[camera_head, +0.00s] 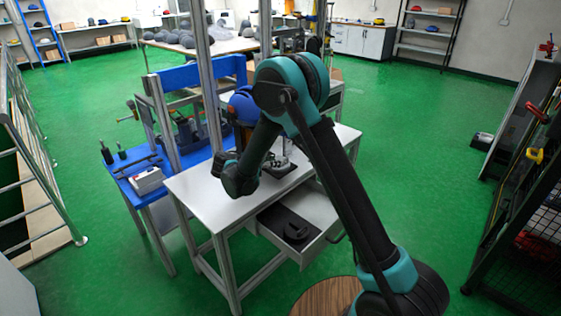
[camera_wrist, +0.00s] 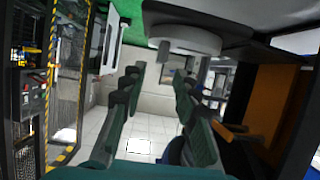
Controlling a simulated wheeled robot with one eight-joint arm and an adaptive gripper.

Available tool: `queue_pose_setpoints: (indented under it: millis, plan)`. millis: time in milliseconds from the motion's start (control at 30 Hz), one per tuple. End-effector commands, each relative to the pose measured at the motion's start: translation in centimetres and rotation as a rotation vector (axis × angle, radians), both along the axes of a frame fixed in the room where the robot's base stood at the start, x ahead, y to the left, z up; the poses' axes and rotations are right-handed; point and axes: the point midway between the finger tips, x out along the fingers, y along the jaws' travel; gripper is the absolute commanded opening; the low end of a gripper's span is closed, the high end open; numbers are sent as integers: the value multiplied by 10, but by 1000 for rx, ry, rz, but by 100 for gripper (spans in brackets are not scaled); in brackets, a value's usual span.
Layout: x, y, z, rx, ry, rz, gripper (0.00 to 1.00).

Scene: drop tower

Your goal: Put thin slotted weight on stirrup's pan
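My gripper (camera_wrist: 158,82) is open in the wrist view, with two green-and-dark fingers apart and nothing visible between them. In the head view my dark wrist end (camera_head: 240,178) hangs above the left part of the grey table, and its fingers are hard to make out. A pale round disc-like part (camera_wrist: 185,40) shows beyond the fingertips in the wrist view; I cannot tell whether it is the pan or a weight. A small grey apparatus (camera_head: 279,161) on a dark base stands on the table, partly behind my arm. I cannot clearly identify the thin slotted weight or stirrup.
The grey table (camera_head: 205,190) has an open drawer (camera_head: 325,240) holding a dark item (camera_head: 297,230). A blue bench (camera_head: 122,170) with tools and metal uprights stands behind left. A rail is at far left, and a dark rack is at right.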

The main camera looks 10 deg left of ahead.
Motion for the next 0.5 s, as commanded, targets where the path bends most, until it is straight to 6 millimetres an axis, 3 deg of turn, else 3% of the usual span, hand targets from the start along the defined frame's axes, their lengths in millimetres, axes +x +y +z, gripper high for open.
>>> queue_pose_setpoints:
  millis: [200, 500]
  plan:
    - [-29, 23, 15, -1, 1, 3, 30]
    - [-42, 33, 22, 0, 0, 0, 30]
